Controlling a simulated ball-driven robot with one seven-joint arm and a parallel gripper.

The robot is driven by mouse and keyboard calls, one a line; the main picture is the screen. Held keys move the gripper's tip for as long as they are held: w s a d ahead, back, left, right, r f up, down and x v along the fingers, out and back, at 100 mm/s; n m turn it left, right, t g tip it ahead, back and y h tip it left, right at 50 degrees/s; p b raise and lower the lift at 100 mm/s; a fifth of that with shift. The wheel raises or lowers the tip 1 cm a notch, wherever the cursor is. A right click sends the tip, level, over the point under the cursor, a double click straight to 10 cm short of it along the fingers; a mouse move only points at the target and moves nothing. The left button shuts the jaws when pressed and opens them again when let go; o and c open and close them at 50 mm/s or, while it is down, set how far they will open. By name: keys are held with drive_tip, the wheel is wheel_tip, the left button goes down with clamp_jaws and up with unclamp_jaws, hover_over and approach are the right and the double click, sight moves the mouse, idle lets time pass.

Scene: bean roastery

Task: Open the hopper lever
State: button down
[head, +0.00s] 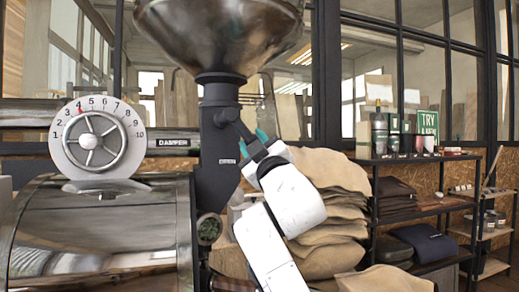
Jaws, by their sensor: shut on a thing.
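The hopper (217,35) is a large dark metal funnel at the top centre, above a dark neck. The hopper lever (231,119) is a dark handle on the right side of that neck, slanting down and to the right. My gripper (253,141) has teal fingertips and is shut on the lever's lower end, with a fingertip showing on each side. The part of the lever between the fingers is mostly hidden.
A damper dial (97,138) and the shiny roaster drum (105,235) stand at the left. Stacked sacks (330,215) lie behind my arm. A dark shelf (430,208) with goods stands at the right. A small round window (209,229) sits below the neck.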

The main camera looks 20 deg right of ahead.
drive_tip(key=shift+a+f+m+h+b, duration=0.3)
drive_tip(key=shift+m+h+b, duration=0.15)
drive_tip(key=shift+m, duration=0.4)
drive_tip(key=shift+a+f+m+h+b, duration=0.3)
drive_tip(key=shift+m+h, duration=0.25)
drive_tip(key=shift+m, duration=0.3)
drive_tip(key=c, duration=0.8)
unclamp_jaws()
drive_tip(key=shift+a, duration=0.1)
drive_tip(key=shift+r, duration=0.1)
drive_tip(key=b+v, duration=0.1)
drive_tip(key=v, duration=0.9)
drive_tip(key=shift+s, duration=0.35)
drive_tip(key=shift+f, duration=0.3)
